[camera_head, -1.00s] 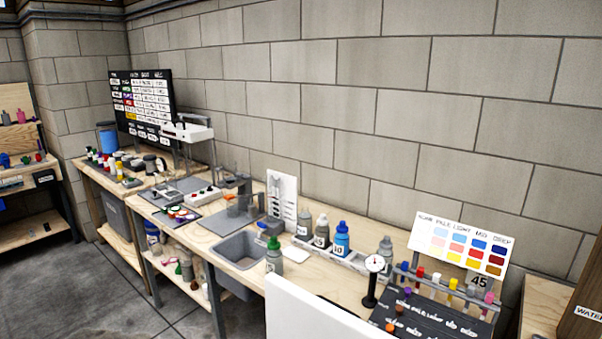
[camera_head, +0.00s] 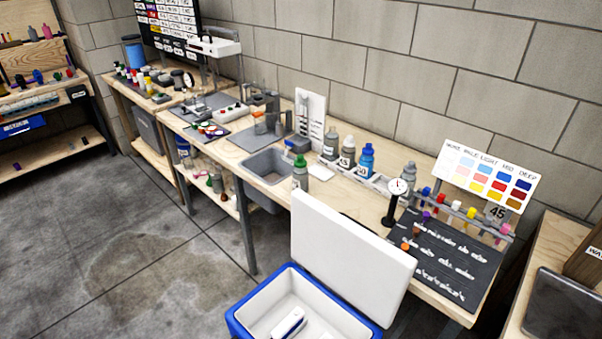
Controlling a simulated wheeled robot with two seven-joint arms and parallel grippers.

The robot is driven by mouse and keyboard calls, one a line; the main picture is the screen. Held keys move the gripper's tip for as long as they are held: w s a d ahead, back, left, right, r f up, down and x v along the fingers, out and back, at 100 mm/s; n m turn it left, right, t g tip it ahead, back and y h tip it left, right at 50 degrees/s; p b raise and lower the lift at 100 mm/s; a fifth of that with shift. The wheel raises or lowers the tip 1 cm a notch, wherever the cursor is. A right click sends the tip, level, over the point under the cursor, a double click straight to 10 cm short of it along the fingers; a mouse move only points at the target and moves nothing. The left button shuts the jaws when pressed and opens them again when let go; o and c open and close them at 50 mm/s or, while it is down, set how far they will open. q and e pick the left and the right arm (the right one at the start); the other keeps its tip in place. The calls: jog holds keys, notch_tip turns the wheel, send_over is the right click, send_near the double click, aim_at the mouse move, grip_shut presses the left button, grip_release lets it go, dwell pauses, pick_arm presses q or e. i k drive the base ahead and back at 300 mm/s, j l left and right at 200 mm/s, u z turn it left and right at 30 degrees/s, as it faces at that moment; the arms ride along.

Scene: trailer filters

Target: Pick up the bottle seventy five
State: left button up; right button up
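Several bottles stand on the long wooden workbench (camera_head: 335,211). A grey bottle (camera_head: 331,144), a second grey bottle with a white label (camera_head: 347,153) and a blue bottle with a white label (camera_head: 366,162) stand in a row in a grey rack. Another grey bottle (camera_head: 408,174) stands to their right, partly behind a round dial gauge. A grey bottle with a green cap (camera_head: 300,173) stands by the sink. The labels are too small to read, so I cannot tell which is seventy five. Neither of my grippers is in view.
An open blue cooler (camera_head: 247,318) stands on the floor in front of the bench, its raised white lid (camera_head: 350,248) hiding part of the bench front. A sink (camera_head: 268,165), dial gauge (camera_head: 398,188) and dark board (camera_head: 440,250) crowd the bench. The floor at left is clear.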

aim_at(300, 176)
jog(key=k+l+z, duration=0.1)
jog(key=k+z, duration=0.15)
jog(key=k, duration=0.4)
jog(key=z, duration=1.75)
jog(key=j+z, duration=0.1)
jog(key=j, duration=0.3)
jog(key=k+j, duration=0.15)
jog(key=j, duration=0.3)
jog(key=j+z, duration=0.15)
jog(key=j, duration=0.25)
jog(key=k+j, duration=0.15)
jog(key=j, duration=0.25)
jog(key=k+j+z, duration=0.15)
jog(key=j, duration=0.3)
jog(key=i, duration=0.05)
